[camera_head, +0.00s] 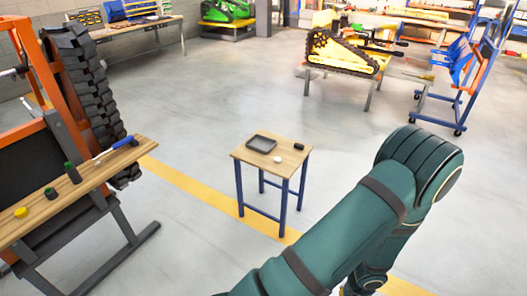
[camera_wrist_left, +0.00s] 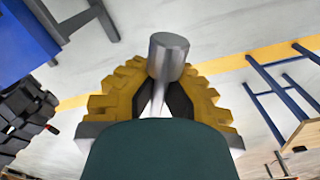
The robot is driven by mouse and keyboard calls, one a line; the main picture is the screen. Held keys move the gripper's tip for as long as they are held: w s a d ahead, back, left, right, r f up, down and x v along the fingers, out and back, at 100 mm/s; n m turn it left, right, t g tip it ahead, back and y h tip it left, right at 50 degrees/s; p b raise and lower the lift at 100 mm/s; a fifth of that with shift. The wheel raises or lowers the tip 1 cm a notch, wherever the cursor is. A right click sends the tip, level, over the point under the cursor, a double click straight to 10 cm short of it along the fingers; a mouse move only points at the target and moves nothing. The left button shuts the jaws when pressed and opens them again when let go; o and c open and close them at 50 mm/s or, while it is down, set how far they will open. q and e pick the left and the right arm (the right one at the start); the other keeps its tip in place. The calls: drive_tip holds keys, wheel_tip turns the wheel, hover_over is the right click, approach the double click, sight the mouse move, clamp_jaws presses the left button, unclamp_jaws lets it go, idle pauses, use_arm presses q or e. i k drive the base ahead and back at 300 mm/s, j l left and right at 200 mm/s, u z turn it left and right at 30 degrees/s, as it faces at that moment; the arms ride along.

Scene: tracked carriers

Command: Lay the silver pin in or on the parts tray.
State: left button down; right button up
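The silver pin (camera_wrist_left: 168,52) shows in the left wrist view, with its thick round head outward and a thinner shank running back between the fingers. My left gripper (camera_wrist_left: 158,92), with yellow ridged fingers, is shut on the pin and holds it in the air above the floor. My left gripper is outside the head view. The dark grey parts tray (camera_head: 262,143) lies empty on the small wooden-topped table (camera_head: 292,161) in the middle of the head view. A teal arm of mine fills the lower right of the head view; my right gripper does not show.
A white round piece (camera_head: 278,159) and a black piece (camera_head: 299,146) lie beside the tray. A wooden shelf (camera_head: 85,181) with a blue-handled screwdriver (camera_head: 118,145) and small parts is at left, by a black rubber track (camera_head: 85,90). The floor between shelf and table is clear.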

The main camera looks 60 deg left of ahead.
sight(261, 147)
drive_tip(key=i+j, duration=0.1)
drive_tip(key=j, duration=0.65)
drive_tip(key=i+j, duration=0.15)
drive_tip(key=j, duration=0.65)
drive_tip(key=i+j, duration=0.1)
drive_tip(key=j, duration=0.65)
drive_tip(key=i+j+z, duration=0.1)
drive_tip(key=j, duration=0.7)
drive_tip(key=i+j, duration=0.1)
drive_tip(key=j, duration=0.65)
drive_tip(key=i+j, duration=0.1)
drive_tip(key=j, duration=0.7)
